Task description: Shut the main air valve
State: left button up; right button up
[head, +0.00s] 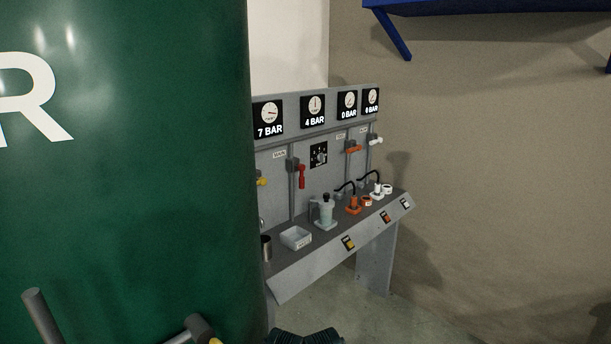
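A grey air panel (272,208) stands against the wall, partly hidden at its left by a large green tank. A red lever (302,175) hangs downward from a dark valve body on a vertical pipe, beside a small label (279,154) that seems to read "MAIN". A yellow handle (262,181) at the left is mostly hidden behind the tank. An orange handle (354,149) and a white handle (376,141) stick out sideways on the right pipes.
The green tank (130,150) fills the left side, close to me. Gauges on the panel read 7 BAR (268,119), 4 BAR (313,112) and 0 BAR. Tools and a grey tray (295,237) sit on the shelf. Floor (440,320) shows right of the panel. A blue shelf (480,8) is overhead.

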aim_at(302, 178)
jog(key=i+l, duration=0.6)
jog(key=i+l+z, duration=0.1)
jog(key=i+l, duration=0.45)
jog(key=i, duration=0.2)
jog(key=i+l, duration=0.5)
jog(key=i, duration=0.2)
jog(key=l+z, duration=0.05)
